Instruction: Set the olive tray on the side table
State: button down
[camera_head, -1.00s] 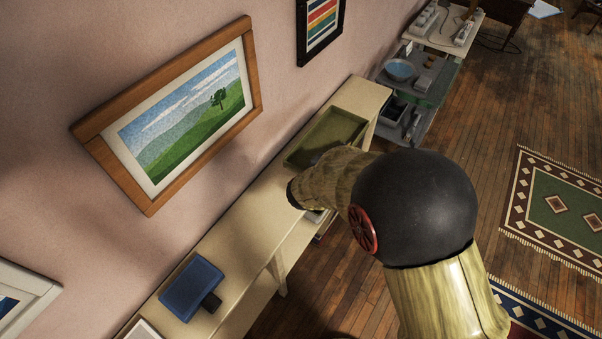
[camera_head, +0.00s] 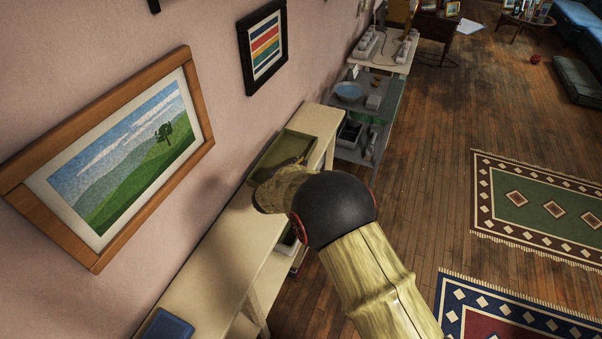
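The olive tray (camera_head: 270,158) is a shallow green rectangular tray with raised sides. It lies on the far end of a long, narrow cream table (camera_head: 230,238) against the pink wall. My arm reaches over this table, and its end covers the near right part of the tray. I cannot tell for certain which table is the side table; a small dark-legged table (camera_head: 524,22) stands far off at the top right.
A blue object (camera_head: 168,326) lies on the cream table's near end. Beyond the table stands a grey shelf unit (camera_head: 381,108) with a blue bowl (camera_head: 348,92). A green rug (camera_head: 537,207) and a blue-bordered rug (camera_head: 515,315) lie on the open wooden floor to the right.

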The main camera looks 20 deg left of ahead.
jog(key=shift+w+a+f+b, duration=0.15)
jog(key=shift+f+b, duration=0.35)
jog(key=shift+f, duration=0.4)
jog(key=shift+w+d+f+b, duration=0.1)
jog(key=shift+f+b, duration=0.35)
jog(key=shift+f, duration=0.4)
jog(key=shift+f, duration=0.15)
jog(key=c, duration=2.2)
grip_release()
jog(key=shift+o, duration=0.8)
jog(key=shift+s+r, duration=0.25)
jog(key=shift+s, duration=0.1)
jog(key=p+v, duration=0.3)
jog(key=v, duration=0.8)
jog(key=shift+s+p, duration=0.2)
jog(key=shift+p, duration=0.1)
